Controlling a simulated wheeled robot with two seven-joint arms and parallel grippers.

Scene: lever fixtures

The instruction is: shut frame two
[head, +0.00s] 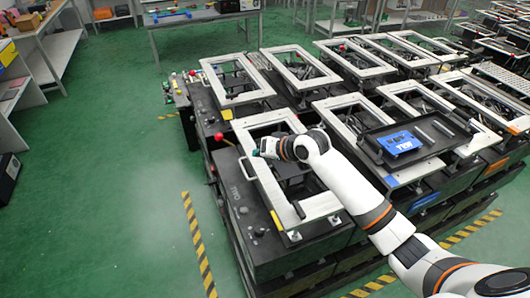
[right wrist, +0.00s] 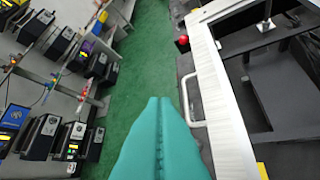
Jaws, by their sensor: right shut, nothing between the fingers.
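The nearest fixture has a white rectangular frame (head: 262,180) over its dark base (head: 240,222). Lettering on the base's left side looks like "TWO" but is small. The frame appears to sit a little above the base; its exact tilt is hard to tell. My right gripper (head: 256,153) is shut and empty, at the frame's left side. In the right wrist view its teal fingers (right wrist: 156,100) point along the frame's edge (right wrist: 215,80), beside a white loop handle (right wrist: 188,102). They look apart from the handle. My left gripper is not in view.
More framed fixtures (head: 237,98) stand behind and to the right. A dark tray (head: 436,135) with a blue item (head: 398,142) rests on the right neighbour. A red knob (head: 219,136) rises near the frame's far left corner. Green floor (head: 110,200) on the left is clear.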

